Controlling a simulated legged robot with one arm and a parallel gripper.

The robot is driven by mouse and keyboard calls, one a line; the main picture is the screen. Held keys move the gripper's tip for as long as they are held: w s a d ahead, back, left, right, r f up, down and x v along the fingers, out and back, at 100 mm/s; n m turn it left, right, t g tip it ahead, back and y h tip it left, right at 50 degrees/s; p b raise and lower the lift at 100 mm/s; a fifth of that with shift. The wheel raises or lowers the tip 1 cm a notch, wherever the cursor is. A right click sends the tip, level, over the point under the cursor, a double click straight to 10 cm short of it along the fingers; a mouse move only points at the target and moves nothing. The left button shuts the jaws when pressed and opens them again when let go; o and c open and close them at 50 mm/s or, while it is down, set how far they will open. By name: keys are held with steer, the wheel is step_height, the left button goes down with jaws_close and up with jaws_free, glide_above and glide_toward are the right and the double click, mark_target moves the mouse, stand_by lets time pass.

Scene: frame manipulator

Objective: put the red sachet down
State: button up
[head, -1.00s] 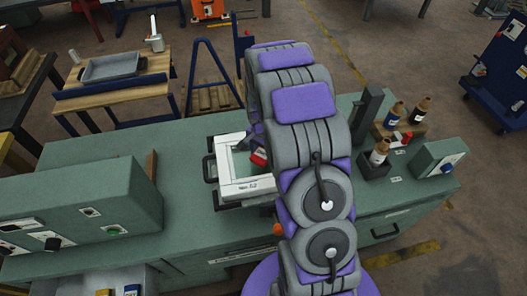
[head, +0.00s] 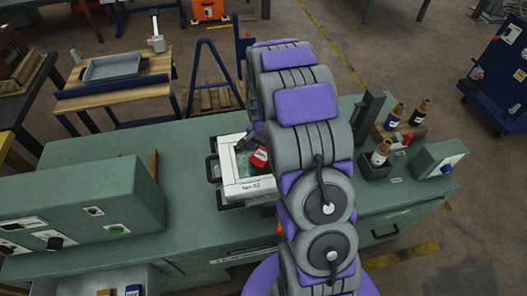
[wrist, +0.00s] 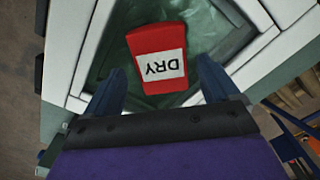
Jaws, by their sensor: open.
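The red sachet (wrist: 158,57) has a white label reading "DRY", upside down in the wrist view. It lies within the white frame (wrist: 245,68), over the green surface inside it. In the head view the sachet (head: 259,158) shows beside my arm, inside the white frame (head: 252,188). My gripper (wrist: 160,85) is open, with one dark finger on each side of the sachet's near end. Gaps show between the fingers and the sachet. My gripper is largely hidden behind my arm in the head view.
The frame stands on a green bench (head: 200,245). A green control box (head: 85,200) is at left. Bottles (head: 382,150) in a dark holder and a smaller green box (head: 437,165) are at right. A wooden table with a grey tray (head: 113,66) is behind.

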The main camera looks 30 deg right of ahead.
mark_target(265, 154)
step_height(265, 154, up, 10)
steer(key=r+p, duration=0.1)
steer(key=p, duration=0.1)
steer(key=s+a+r+n, duration=0.3)
steer(key=s+a+r, duration=0.1)
steer(key=s+r, duration=0.2)
steer(key=s+a+r+n, duration=0.2)
steer(key=s+a+n, duration=0.1)
steer(key=s, duration=0.6)
steer(key=s+a+r+n+g, duration=0.1)
steer(key=s+a+r+n, duration=0.1)
steer(key=s, duration=0.7)
steer(key=s+a+r+n, duration=0.2)
steer(key=s+a+n, duration=0.2)
steer(key=s, duration=0.5)
steer(key=shift+s+a+r+g, duration=0.15)
steer(key=shift+a+r+g, duration=0.2)
steer(key=shift+a+g, duration=0.05)
